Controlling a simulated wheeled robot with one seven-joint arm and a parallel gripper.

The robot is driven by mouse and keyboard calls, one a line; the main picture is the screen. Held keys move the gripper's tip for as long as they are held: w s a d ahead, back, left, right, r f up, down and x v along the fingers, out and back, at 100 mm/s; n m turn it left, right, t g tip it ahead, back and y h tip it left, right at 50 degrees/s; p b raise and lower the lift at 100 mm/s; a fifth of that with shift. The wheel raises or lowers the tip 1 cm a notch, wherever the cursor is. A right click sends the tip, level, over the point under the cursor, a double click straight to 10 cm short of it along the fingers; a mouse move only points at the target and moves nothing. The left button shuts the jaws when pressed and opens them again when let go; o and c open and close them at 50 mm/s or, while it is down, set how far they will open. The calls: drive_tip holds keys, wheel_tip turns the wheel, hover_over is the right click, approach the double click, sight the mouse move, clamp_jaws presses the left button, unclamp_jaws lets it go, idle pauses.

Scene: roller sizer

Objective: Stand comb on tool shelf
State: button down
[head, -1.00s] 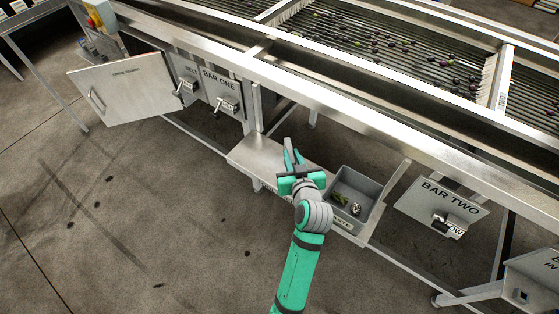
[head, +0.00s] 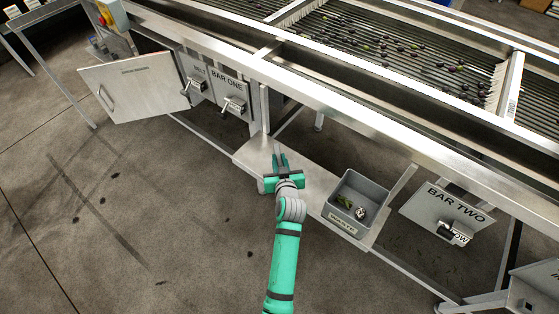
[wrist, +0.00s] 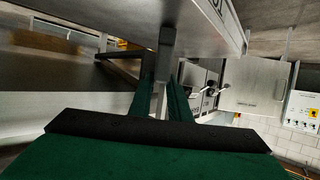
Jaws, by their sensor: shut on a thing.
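My gripper (head: 281,160) is over the bare left part of the low metal shelf (head: 309,181), which I take as the tool shelf. I cannot tell the height gap. Its fingers are close together and also show in the wrist view (wrist: 164,95), shut on a narrow thing. I take this as the comb, but its shape is hidden and no comb can be made out elsewhere. A grey upright bar (wrist: 167,45) lines up with the gap between the fingers; I cannot tell whether it is a frame post behind.
A grey waste bin (head: 343,226) with leaves in it stands on the shelf's right part. A frame post (head: 264,108) rises behind the shelf. The roller bed (head: 400,65) and its rail are above. A cabinet door (head: 135,88) hangs open at left.

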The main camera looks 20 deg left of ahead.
drive_tip(key=shift+f, duration=0.15)
drive_tip(key=c, duration=1.6)
unclamp_jaws()
drive_tip(key=shift+c, duration=0.2)
